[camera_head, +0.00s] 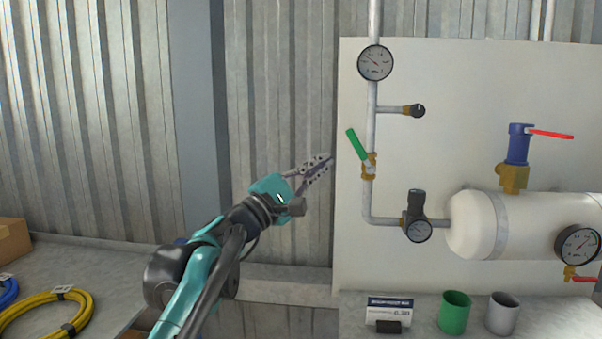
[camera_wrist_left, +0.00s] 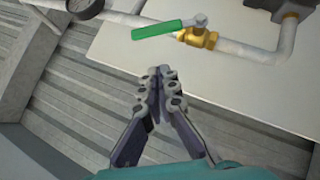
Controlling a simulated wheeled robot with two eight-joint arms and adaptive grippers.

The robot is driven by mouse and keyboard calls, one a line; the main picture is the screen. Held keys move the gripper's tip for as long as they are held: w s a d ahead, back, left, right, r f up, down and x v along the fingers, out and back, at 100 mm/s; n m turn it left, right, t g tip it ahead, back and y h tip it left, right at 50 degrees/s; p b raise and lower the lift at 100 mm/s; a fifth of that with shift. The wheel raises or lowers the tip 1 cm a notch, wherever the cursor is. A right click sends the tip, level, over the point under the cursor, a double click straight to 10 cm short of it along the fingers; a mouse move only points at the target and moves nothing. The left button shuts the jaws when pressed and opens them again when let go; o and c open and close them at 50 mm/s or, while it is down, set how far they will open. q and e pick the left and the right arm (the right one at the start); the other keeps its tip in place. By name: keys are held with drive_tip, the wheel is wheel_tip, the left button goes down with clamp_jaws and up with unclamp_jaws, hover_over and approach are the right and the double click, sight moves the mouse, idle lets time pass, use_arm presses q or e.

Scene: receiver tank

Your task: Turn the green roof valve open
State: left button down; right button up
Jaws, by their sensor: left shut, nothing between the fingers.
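The green valve handle (camera_head: 356,145) sits on a brass valve body (camera_head: 369,166) in the vertical pipe on the white panel. The handle is tilted, its free end up and to the left of the pipe. In the left wrist view the green handle (camera_wrist_left: 157,30) and the brass valve (camera_wrist_left: 201,38) show at the top. My left gripper (camera_head: 331,160) is shut and empty, to the left of the handle and apart from it. In the left wrist view its fingertips (camera_wrist_left: 160,72) are together, below the handle. My right gripper is not in view.
A round gauge (camera_head: 375,63) is above the valve and a regulator (camera_head: 417,217) below right. A white tank (camera_head: 520,226) carries a blue valve with a red lever (camera_head: 550,134). A green cup (camera_head: 454,312) and grey cup (camera_head: 502,313) stand below. Yellow hose (camera_head: 50,312) lies left.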

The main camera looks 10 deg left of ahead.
sight(361, 152)
use_arm(q)
drive_tip(key=d+r, duration=0.1)
drive_tip(key=d, duration=0.1)
drive_tip(key=d+r+p, duration=0.1)
drive_tip(key=shift+d+r, duration=0.15)
drive_tip(key=shift+d, duration=0.25)
drive_tip(key=shift+w, duration=0.15)
drive_tip(key=shift+r+m+g+p, duration=0.3)
drive_tip(key=shift+m+p, duration=0.2)
drive_tip(key=shift+p, duration=0.05)
drive_tip(key=shift+d+r, duration=0.1)
